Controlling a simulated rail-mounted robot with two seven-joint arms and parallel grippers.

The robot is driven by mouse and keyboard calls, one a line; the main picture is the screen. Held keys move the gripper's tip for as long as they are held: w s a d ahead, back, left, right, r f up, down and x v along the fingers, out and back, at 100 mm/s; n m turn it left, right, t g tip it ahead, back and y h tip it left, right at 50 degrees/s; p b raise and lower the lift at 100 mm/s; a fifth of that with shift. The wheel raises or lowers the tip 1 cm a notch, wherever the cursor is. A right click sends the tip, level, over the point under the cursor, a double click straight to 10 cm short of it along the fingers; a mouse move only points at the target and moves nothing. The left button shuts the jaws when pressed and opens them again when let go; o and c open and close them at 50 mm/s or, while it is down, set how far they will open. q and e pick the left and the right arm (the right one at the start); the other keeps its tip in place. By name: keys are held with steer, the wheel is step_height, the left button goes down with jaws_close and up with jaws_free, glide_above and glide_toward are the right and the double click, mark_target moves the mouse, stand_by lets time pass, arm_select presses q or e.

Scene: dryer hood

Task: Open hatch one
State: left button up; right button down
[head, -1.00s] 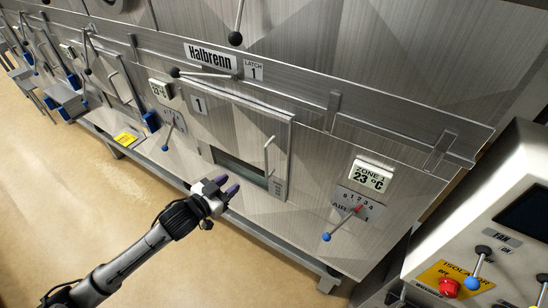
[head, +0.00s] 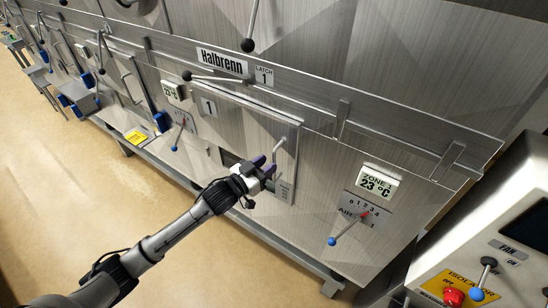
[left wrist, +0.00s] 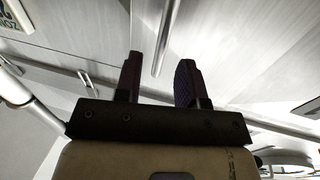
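Hatch one (head: 240,122) is a brushed-metal door marked with a 1 plate (head: 209,107), and it looks closed in the head view. Its bar handle (head: 279,148) is on the door's right side. The latch 1 lever (head: 215,79) lies along the rail above the door, with a dark knob at its left end. My left gripper (head: 265,168) is in front of the door's lower right, by the handle's lower end. In the left wrist view the fingers (left wrist: 160,78) are apart with nothing between them. The handle (left wrist: 165,38) shows ahead, between the finger directions. My right gripper is out of view.
A Zone 1 display (head: 377,183) and an air lever (head: 347,228) with a blue knob are right of the hatch. A control box (head: 480,262) with a red button stands at the lower right. A metal rail (head: 400,138) runs above the door.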

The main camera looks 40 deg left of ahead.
mark_target(273, 160)
arm_select(q)
steer(key=shift+w+d, duration=0.2)
steer(key=shift+w, duration=1.65)
jaws_close()
